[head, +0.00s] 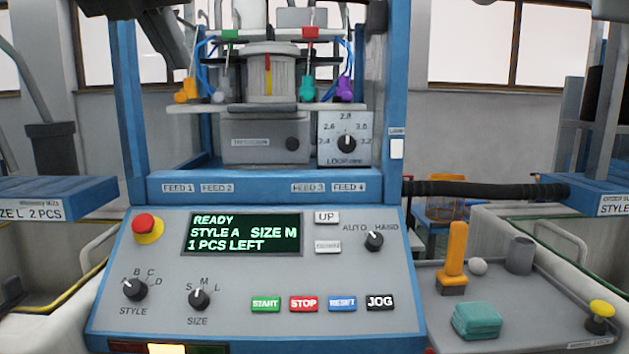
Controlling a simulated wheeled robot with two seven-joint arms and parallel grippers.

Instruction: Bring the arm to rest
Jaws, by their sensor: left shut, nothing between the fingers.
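My left gripper (180,55) hangs at the top left of the head view, in front of the blue machine frame's left post. Its fingers are shut with nothing between them. It is apart from the control panel (260,275), high above it. The panel display (243,234) reads READY, STYLE A, SIZE M, 1 PCS LEFT. An amber lamp (167,349) is lit at the bottom edge.
The knitting head (272,75) with coloured yarn feeders stands in the blue frame. A red stop button (147,226) is on the panel's left. The right tray (436,335) holds an orange tool (455,248), a teal cloth (477,320) and a grey cup (519,255).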

